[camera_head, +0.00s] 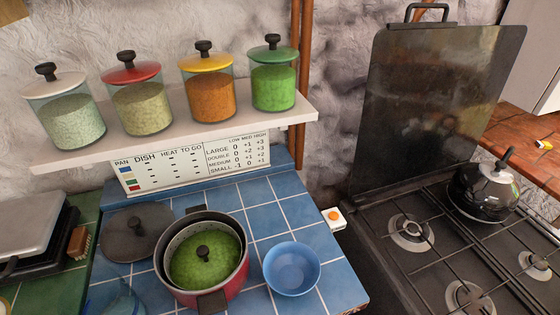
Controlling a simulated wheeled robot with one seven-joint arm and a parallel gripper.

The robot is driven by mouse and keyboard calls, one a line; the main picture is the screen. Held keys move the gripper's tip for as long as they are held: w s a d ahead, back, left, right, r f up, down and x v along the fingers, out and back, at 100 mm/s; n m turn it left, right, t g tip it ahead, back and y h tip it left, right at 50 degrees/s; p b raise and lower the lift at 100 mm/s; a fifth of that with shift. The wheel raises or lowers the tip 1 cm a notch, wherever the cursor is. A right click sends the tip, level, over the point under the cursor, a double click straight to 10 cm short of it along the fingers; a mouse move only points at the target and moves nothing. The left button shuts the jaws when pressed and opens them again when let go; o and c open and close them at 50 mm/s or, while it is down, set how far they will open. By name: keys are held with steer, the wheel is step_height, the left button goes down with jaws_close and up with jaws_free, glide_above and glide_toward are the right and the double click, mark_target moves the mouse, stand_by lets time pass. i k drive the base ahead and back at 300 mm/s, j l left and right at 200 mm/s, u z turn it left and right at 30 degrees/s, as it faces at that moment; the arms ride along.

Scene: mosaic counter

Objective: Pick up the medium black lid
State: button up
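A flat round black lid (122,246) with a black knob lies on the blue tiled counter, at the left, just beside a red pot. I cannot tell its size class from this view alone. The red pot (240,275) has dark handles and stands to the right of the lid. Inside the pot is a green round surface (222,265) with a black knob at its centre. My gripper is not in view.
A blue bowl (293,270) stands right of the pot. A shelf (170,132) with several lidded jars hangs above. A stove (445,265) with a black kettle (478,194) is at the right. A bluish object (122,300) is cut off at the lower left.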

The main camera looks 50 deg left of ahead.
mark_target(132, 236)
steer(key=u, duration=2)
